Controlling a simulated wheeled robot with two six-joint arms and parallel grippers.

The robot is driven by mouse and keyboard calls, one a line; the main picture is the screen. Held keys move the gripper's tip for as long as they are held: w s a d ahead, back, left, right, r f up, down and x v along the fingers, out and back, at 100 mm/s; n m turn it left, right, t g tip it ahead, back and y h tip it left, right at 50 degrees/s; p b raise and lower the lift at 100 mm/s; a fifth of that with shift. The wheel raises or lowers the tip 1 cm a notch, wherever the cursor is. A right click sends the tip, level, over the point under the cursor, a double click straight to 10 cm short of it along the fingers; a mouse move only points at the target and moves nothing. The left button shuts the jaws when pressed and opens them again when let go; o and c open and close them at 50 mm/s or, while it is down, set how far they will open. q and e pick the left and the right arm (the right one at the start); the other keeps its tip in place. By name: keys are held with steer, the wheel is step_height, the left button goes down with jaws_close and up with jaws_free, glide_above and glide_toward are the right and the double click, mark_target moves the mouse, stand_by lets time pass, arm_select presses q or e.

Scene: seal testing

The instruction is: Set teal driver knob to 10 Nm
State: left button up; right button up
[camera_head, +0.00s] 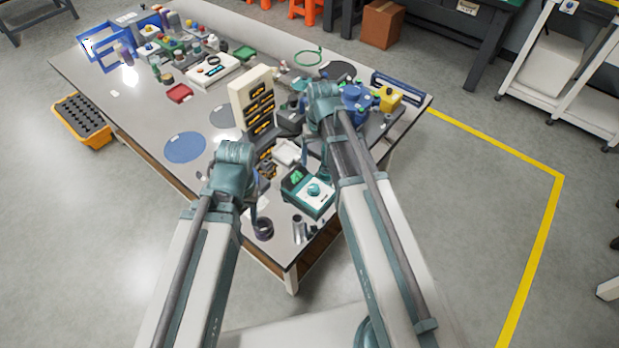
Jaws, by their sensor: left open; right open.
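The teal driver box (323,206) sits near the front corner of the table, between my two arms. The knob's setting is too small to read. My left gripper (256,217) is open, mostly hidden behind its arm, left of the box. My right gripper (323,173) is open, mostly hidden under its arm, just behind the box. I cannot see the fingertips clearly, and neither gripper visibly holds anything.
A cream rack (252,86) with black and orange parts stands behind my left arm. A dark ring (264,229) and a metal cylinder (298,228) are near the front edge. A blue disc (185,147) lies left, with bare tabletop around it. A yellow part (386,98) is at right.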

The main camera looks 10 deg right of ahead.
mark_target(314, 187)
steer(key=shift+f, duration=0.2)
steer(key=f+b, duration=1.3)
steer(key=b, duration=0.1)
steer(key=shift+a+f, duration=0.25)
steer(key=shift+a, duration=0.05)
steer(key=shift+r, duration=0.1)
steer(key=shift+c, duration=0.3)
jaws_close()
